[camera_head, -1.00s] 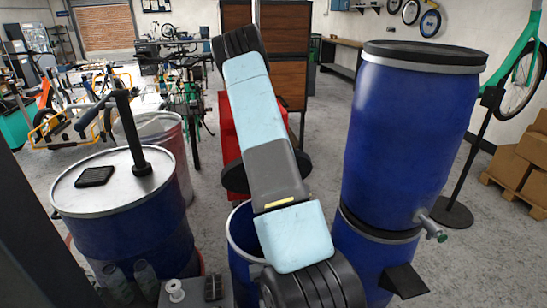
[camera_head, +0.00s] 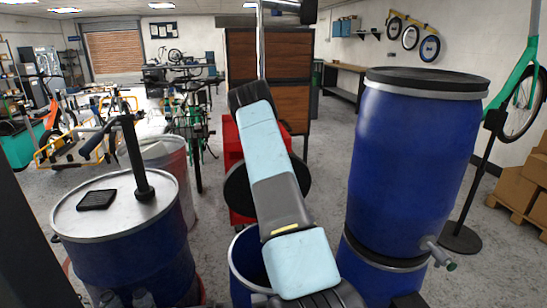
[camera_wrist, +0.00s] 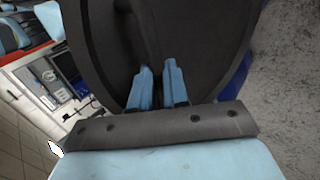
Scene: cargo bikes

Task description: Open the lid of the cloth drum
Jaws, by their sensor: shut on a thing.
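The cloth drum (camera_head: 243,262) is a blue barrel in front of me, partly hidden behind my arm, and its open mouth shows. Its round black lid (camera_head: 237,188) stands steeply tilted up behind the mouth, showing on both sides of my arm. In the wrist view the lid (camera_wrist: 210,40) fills most of the upper middle. The two blue fingers of my gripper (camera_wrist: 157,85) are shut on a dark raised grip on the lid's face. The exact contact is dark and hard to make out. My arm hides the gripper in the head view.
A blue drum with a pump (camera_head: 120,215) stands left. Stacked blue drums (camera_head: 410,150) with a tap stand close on the right. A red cabinet (camera_head: 230,140) is behind the lid. Bikes (camera_head: 190,110) stand farther back.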

